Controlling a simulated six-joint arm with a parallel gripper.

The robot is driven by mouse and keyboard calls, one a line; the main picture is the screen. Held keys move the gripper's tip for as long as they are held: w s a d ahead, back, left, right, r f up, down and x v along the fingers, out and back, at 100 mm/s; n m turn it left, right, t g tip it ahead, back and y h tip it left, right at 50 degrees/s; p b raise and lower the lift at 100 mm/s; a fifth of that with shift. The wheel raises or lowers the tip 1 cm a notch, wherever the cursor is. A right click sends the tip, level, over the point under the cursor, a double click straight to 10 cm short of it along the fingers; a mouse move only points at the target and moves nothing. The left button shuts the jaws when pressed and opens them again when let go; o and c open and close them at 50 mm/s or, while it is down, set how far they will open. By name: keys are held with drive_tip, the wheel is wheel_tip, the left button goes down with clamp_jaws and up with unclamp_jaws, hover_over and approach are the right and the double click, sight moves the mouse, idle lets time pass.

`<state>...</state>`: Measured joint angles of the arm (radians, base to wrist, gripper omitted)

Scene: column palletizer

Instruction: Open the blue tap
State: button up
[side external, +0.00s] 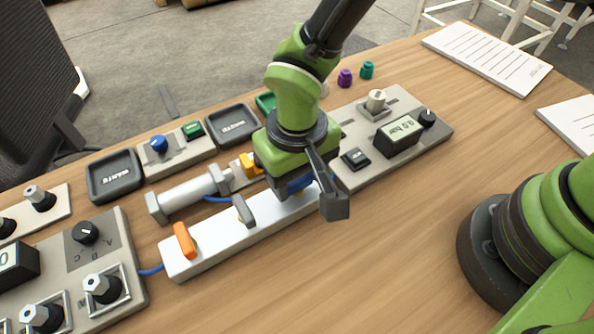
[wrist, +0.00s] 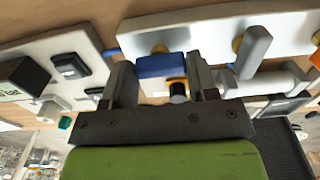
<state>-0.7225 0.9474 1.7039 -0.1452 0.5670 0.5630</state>
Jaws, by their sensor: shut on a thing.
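The blue tap (wrist: 163,66) sits on a white manifold block (side external: 245,240). My gripper (wrist: 161,72) is shut on the blue tap's handle, with one dark finger on each side of it in the wrist view. In the side view, the blue tap (side external: 298,184) is mostly hidden under my gripper (side external: 308,190). The grey tap (side external: 243,210) and the orange tap (side external: 184,241) stand on the same block to the left. The blue handle looks roughly lengthwise along the block, while the grey and orange handles lie across it.
A grey panel with a display (side external: 403,130) lies close to the right of my gripper. A cylinder (side external: 188,194) and a yellow part (side external: 249,165) lie behind the block. Dark trays (side external: 115,175) and more panels stand at the left. The table front is clear.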

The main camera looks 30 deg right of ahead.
idle(0.5)
drive_tip(key=o, duration=0.9)
drive_tip(key=shift+o, duration=0.2)
wheel_tip(320, 180, up, 10)
drive_tip(key=s+d+r+m+t+y, duration=0.1)
drive_tip(key=d+r+m+t+y, duration=0.15)
drive_tip(key=d+r, duration=0.9)
drive_tip(key=s+d+r+m+t, duration=0.1)
drive_tip(key=s+d+r+t, duration=0.3)
drive_tip(key=s+d, duration=0.4)
drive_tip(key=shift+s+d+r+m+t, duration=0.15)
drive_tip(key=shift+s+r+m+t, duration=0.25)
drive_tip(key=shift+s, duration=0.7)
